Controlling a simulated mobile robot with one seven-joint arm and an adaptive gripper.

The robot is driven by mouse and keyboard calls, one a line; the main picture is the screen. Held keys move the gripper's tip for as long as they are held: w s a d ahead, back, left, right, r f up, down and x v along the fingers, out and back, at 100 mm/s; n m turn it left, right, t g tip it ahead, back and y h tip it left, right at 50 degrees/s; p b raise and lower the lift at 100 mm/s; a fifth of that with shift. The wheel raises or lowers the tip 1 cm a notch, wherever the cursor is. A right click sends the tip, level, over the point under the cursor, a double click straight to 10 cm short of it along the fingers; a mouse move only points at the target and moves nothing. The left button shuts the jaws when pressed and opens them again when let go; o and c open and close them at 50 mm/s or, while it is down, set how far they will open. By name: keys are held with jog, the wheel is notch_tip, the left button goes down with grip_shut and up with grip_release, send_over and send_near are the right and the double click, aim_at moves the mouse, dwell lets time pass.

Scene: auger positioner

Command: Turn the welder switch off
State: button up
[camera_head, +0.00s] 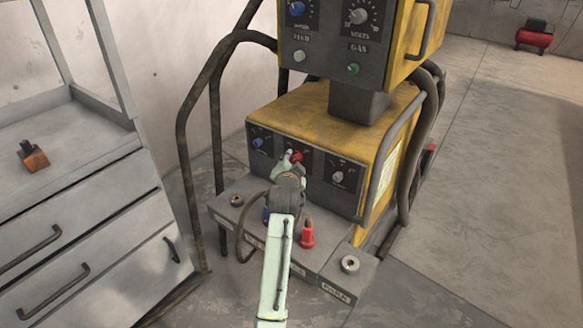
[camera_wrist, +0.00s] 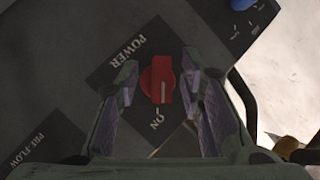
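The welder (camera_head: 318,115) is a yellow and dark grey machine in the middle of the head view. Its red power switch (camera_wrist: 158,80) is a round knob on a dark plate marked POWER and ON in the wrist view. The knob's pale pointer line is towards the ON mark. In the head view the red switch (camera_head: 296,156) shows just past my gripper (camera_head: 290,163). My gripper (camera_wrist: 162,88) is open, with one finger on each side of the knob. A gap shows between each finger and the knob; how near the fingertips are in depth I cannot tell.
A blue knob (camera_head: 258,142) and a grey knob (camera_head: 338,177) flank the switch. A red connector (camera_head: 307,235) stands on the ledge below. A grey drawer cabinet (camera_head: 85,215) with an orange block (camera_head: 33,157) is at left. Open floor (camera_head: 500,180) lies right.

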jog(key=shift+w, duration=0.3)
jog(key=shift+c, duration=0.5)
grip_shut()
